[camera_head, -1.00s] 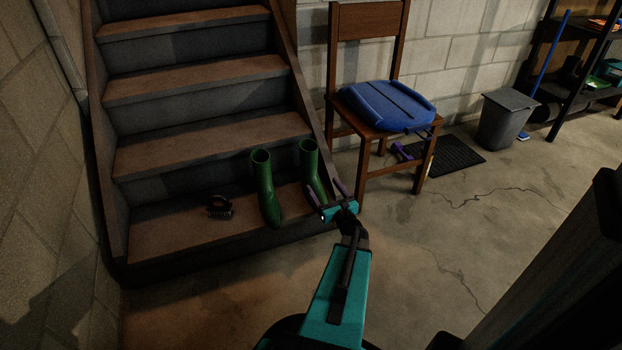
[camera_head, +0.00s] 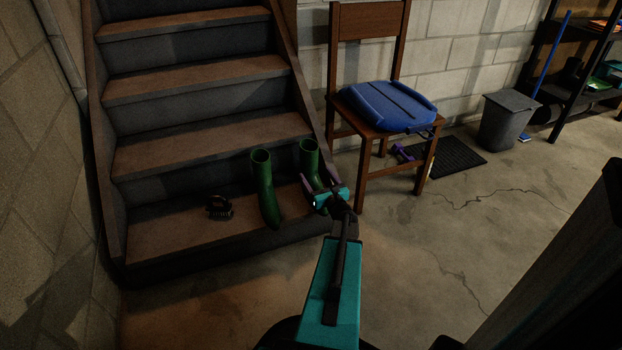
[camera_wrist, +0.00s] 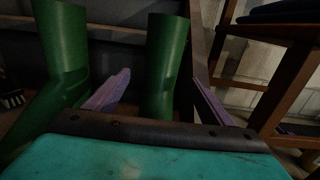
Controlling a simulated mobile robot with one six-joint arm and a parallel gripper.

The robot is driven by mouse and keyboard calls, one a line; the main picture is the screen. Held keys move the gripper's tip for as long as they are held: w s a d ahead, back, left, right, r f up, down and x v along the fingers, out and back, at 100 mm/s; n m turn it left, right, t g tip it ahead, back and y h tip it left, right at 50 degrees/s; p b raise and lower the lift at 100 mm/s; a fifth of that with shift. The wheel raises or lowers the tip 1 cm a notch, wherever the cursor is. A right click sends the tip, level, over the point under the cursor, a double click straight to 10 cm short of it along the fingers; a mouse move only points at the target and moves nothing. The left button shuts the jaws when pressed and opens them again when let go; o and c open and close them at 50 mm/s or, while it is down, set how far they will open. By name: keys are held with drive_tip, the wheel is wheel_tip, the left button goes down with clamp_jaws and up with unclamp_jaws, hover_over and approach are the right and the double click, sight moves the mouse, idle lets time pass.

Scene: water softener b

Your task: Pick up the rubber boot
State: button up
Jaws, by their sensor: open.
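Two green rubber boots stand upright on the lowest stair tread. The left boot (camera_head: 264,186) is clear of my gripper in the head view. The right boot (camera_head: 309,160) has its lower part partly hidden by my gripper (camera_head: 320,185). In the wrist view, the right boot (camera_wrist: 166,66) stands between the two open purple fingers of my gripper (camera_wrist: 160,95), with visible space on its right side. The left boot (camera_wrist: 58,68) is outside the left finger. I cannot tell whether a finger touches either boot.
A dark brush (camera_head: 219,207) lies on the same tread, left of the boots. A wooden chair (camera_head: 366,150) with a blue lid-like object (camera_head: 388,106) stands close on the right. The concrete floor (camera_head: 440,250) in front is clear.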

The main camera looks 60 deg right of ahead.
drive_tip(key=shift+b+x, duration=1)
drive_tip(key=shift+x, duration=1.3)
drive_tip(key=shift+w+d+r, duration=0.1)
drive_tip(key=shift+w+d, duration=0.1)
drive_tip(key=shift+d, duration=0.1)
drive_tip(key=c, duration=1.4)
drive_tip(key=shift+r, duration=0.2)
